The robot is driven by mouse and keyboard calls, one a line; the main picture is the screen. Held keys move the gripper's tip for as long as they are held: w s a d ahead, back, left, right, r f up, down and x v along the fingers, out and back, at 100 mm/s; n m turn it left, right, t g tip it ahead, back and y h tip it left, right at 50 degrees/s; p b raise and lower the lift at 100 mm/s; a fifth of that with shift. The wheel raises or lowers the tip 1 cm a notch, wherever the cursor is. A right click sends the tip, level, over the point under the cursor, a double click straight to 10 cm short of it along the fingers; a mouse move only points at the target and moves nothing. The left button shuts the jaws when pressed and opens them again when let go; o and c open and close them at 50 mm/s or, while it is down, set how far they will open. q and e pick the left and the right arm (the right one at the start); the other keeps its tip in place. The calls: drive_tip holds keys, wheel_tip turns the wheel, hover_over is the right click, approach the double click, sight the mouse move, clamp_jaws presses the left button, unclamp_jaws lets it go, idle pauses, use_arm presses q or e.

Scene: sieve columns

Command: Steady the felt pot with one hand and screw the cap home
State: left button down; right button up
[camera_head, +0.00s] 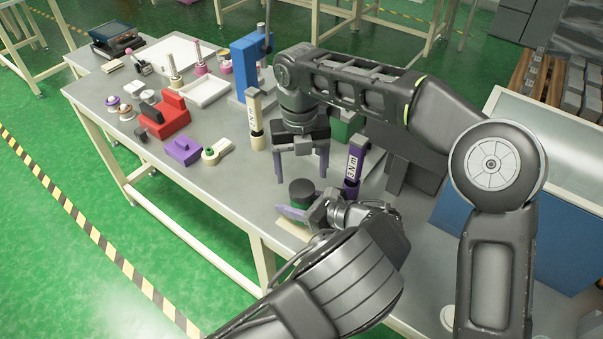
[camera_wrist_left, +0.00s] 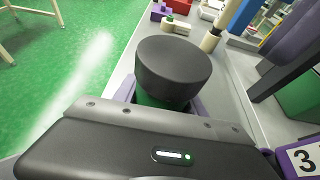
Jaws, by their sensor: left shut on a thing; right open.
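The felt pot (camera_head: 301,204) is green and stands near the front edge of the bench. A black round cap (camera_head: 302,189) sits on top of it; whether it is fully seated cannot be told. In the left wrist view the cap (camera_wrist_left: 172,68) hides most of the green pot (camera_wrist_left: 155,101). My left gripper (camera_head: 296,210) is shut on the pot from the side, its purple fingers around the body below the cap. My right gripper (camera_head: 303,172) is open and empty, fingers pointing down, above the cap and apart from it.
A purple tool marked "3 N m" (camera_head: 353,170) stands upright just right of the pot. A cream tool (camera_head: 255,115) stands behind left. A purple block (camera_head: 183,151), a red fixture (camera_head: 166,118) and a white tray (camera_head: 204,90) lie farther left. The bench's front edge is close to the pot.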

sight(303, 207)
drive_tip(key=shift+o, duration=0.6)
drive_tip(key=o, duration=0.4)
use_arm(q)
drive_tip(key=c, duration=0.6)
unclamp_jaws()
use_arm(e)
drive_tip(key=shift+o, duration=0.2)
use_arm(q)
drive_tip(key=shift+b+v, duration=0.7)
drive_tip(key=shift+v, duration=3.2)
use_arm(e)
drive_tip(key=shift+f, duration=0.75)
